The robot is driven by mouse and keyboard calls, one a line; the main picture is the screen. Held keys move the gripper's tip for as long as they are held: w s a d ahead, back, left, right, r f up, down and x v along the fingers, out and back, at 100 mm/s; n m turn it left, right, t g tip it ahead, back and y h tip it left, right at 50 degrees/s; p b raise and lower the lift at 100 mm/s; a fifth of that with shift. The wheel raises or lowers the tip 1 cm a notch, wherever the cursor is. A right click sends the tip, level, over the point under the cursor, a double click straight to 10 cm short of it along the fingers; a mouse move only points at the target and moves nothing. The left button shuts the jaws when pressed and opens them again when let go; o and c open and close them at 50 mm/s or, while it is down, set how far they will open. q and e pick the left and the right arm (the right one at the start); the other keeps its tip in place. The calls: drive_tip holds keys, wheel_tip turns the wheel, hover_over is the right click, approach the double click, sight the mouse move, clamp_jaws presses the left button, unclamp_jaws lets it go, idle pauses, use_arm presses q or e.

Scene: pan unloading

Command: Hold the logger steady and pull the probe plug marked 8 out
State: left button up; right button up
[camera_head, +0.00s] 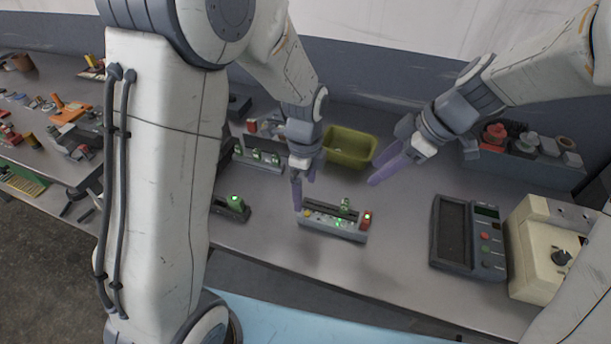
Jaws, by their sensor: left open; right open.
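A grey logger-like unit (318,226) with small green lights lies on the bench in the middle. A green plug (345,205) stands at its top and a red block (366,219) sits at its right end. I cannot read any number on it. My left gripper (304,192) is open, pointing down at the unit's left end; I cannot tell whether it touches. My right gripper (377,171) is open and empty, above and right of the unit, apart from it.
A dark device with a green light (232,208) lies to the left. An olive bin (351,146) stands behind. A dark meter (452,232) and a cream box (537,240) stand to the right. A grey-blue tray (530,170) is at the back right. The front middle of the bench is clear.

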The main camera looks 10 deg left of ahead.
sight(305, 208)
use_arm(q)
wheel_tip(305, 208, down, 6)
drive_tip(key=shift+f, duration=0.25)
